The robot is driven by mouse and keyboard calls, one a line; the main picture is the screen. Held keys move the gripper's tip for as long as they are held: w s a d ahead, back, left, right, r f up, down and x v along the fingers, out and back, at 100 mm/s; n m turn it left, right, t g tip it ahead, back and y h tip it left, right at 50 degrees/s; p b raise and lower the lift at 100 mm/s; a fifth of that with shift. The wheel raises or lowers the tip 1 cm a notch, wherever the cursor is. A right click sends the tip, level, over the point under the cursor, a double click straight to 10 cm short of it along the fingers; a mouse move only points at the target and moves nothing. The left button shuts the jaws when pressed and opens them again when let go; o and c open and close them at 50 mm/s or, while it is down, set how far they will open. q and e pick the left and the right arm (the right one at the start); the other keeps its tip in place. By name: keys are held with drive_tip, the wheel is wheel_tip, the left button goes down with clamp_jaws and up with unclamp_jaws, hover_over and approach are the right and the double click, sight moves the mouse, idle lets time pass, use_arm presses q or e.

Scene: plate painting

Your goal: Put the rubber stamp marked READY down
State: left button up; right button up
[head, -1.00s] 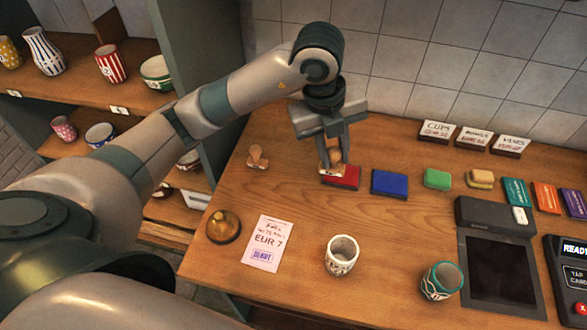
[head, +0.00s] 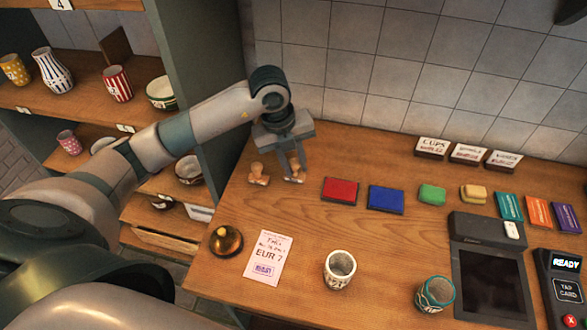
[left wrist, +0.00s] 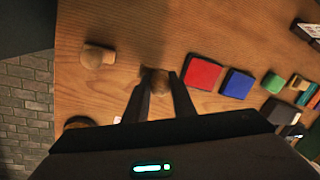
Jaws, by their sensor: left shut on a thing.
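My left gripper (head: 294,165) is shut on a wooden rubber stamp (head: 294,175) near the back left of the counter. In the left wrist view the held stamp (left wrist: 155,80) shows between the fingers (left wrist: 158,92). Its marking cannot be read. The stamp is upright and low over the counter; I cannot tell whether its base touches the wood. A second wooden stamp (head: 258,175) stands just to its left, apart from it; it also shows in the left wrist view (left wrist: 95,57). My right gripper is not in view.
A red ink pad (head: 340,190) and a blue ink pad (head: 386,199) lie to the right. A brass bell (head: 226,240), a price card (head: 268,254) and two cups, one white (head: 339,270) and one teal-rimmed (head: 435,294), are nearer the front. The wood between is clear.

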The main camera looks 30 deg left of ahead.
sight(294, 174)
use_arm(q)
drive_tip(key=shift+a+f, duration=0.15)
drive_tip(key=shift+f+p, duration=0.25)
drive_tip(key=shift+p, duration=0.05)
drive_tip(key=x, duration=0.1)
drive_tip(key=p+x, duration=0.1)
drive_tip(key=x, duration=0.1)
drive_tip(key=shift+s+a+f+p, duration=0.15)
drive_tip(key=shift+a+f+p, duration=0.05)
drive_tip(key=shift+a+p, duration=0.1)
drive_tip(key=shift+f, duration=0.1)
drive_tip(key=shift+f, duration=0.1)
drive_tip(key=o, duration=0.8)
drive_tip(key=shift+o, duration=0.2)
